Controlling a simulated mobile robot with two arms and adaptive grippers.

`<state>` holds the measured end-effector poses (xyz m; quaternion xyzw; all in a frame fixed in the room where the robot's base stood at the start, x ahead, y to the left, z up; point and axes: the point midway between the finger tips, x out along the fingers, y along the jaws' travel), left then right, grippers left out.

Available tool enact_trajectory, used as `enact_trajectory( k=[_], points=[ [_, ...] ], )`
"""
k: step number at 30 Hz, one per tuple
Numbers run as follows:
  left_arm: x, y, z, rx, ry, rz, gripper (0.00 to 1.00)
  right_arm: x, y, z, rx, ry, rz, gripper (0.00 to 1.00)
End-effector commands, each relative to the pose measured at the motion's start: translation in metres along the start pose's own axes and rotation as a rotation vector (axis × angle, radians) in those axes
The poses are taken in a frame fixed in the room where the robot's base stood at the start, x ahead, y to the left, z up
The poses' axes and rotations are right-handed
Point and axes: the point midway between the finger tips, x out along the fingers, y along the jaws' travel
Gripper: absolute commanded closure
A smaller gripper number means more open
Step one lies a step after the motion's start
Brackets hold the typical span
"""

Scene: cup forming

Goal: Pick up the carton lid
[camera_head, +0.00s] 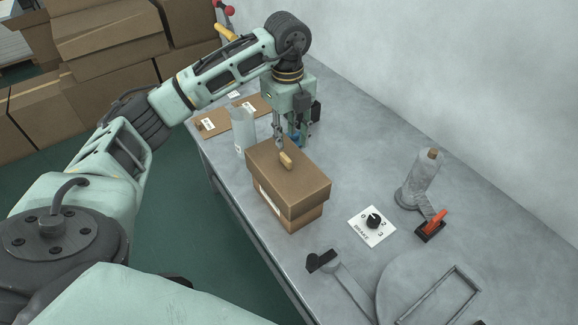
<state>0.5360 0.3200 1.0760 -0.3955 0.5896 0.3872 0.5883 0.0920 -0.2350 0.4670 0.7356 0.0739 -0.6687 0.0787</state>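The carton lid (288,175) is a brown cardboard cover with a small light wooden knob (286,160) on top. It sits on the carton (288,218), which stands on the grey bench, and it overhangs the carton's sides. My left gripper (288,143) points down near the lid's far edge, just behind the knob. Its fingers look spread, with nothing held between them; a blue patch shows by the far finger. Whether a fingertip touches the lid cannot be told. My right gripper is not in view.
A clear upright container (239,132) and flat cardboard pieces (212,122) lie behind the carton. Boxes (110,35) are stacked beyond the bench.

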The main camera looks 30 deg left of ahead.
Motion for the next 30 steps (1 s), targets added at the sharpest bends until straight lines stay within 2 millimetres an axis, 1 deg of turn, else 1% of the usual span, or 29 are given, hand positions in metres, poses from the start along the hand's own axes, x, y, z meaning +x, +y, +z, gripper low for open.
enact_trajectory(
  k=[2,8,13,15,18,21,26,30],
  points=[
    [0.005,0.004,0.003,-0.011,-0.010,0.015,0.69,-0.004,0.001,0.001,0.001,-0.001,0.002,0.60],
    [0.026,0.005,0.003,-0.009,-0.009,0.016,0.69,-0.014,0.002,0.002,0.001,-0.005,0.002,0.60],
    [0.049,0.010,0.003,-0.008,-0.006,0.017,0.69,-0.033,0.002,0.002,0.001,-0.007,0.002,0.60],
    [0.061,0.009,0.003,-0.008,-0.007,0.015,0.69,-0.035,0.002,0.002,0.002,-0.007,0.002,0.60],
    [0.071,0.009,0.003,-0.006,-0.007,0.013,0.69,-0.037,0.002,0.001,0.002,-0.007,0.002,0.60],
    [0.075,0.008,0.003,-0.005,-0.008,0.010,0.69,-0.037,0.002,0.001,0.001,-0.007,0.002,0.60],
    [0.076,0.008,0.003,-0.005,-0.008,0.010,0.69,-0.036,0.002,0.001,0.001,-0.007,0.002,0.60],
    [0.075,0.008,0.003,-0.005,-0.008,0.010,0.80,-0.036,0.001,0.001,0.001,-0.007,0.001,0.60]
  ],
)
